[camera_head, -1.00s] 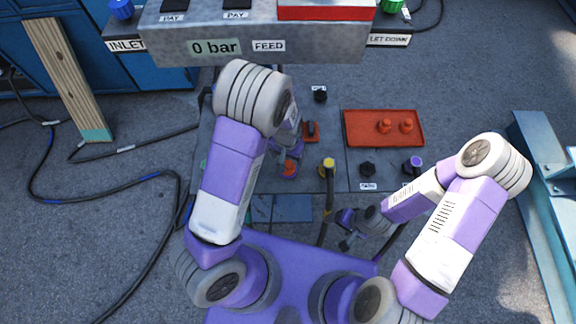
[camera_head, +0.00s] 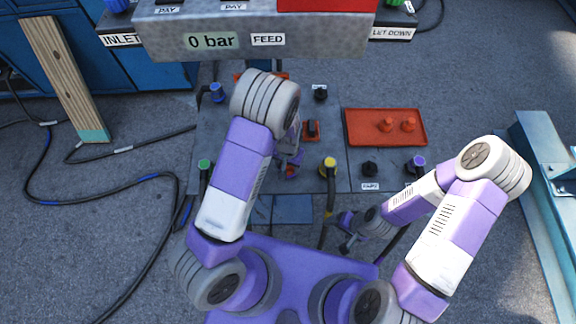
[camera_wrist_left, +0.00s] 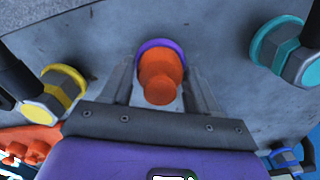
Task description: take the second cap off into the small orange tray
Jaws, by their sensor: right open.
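An orange cap (camera_wrist_left: 160,75) with a purple ring behind it sits between the fingers of my left gripper (camera_wrist_left: 160,85) in the left wrist view. The fingers lie on either side, very near its wider part; contact is not clear. The same cap (camera_head: 291,171) shows partly below my left gripper (camera_head: 289,160) in the head view. My right gripper (camera_head: 349,230) is open and empty, low in front of the panel.
A yellow connector (camera_head: 329,163) stands just right of the cap, a green one (camera_head: 204,165) to the left. A black fitting on a small orange base (camera_head: 312,131) is close behind. The grey gauge box (camera_head: 250,40) overhangs the back.

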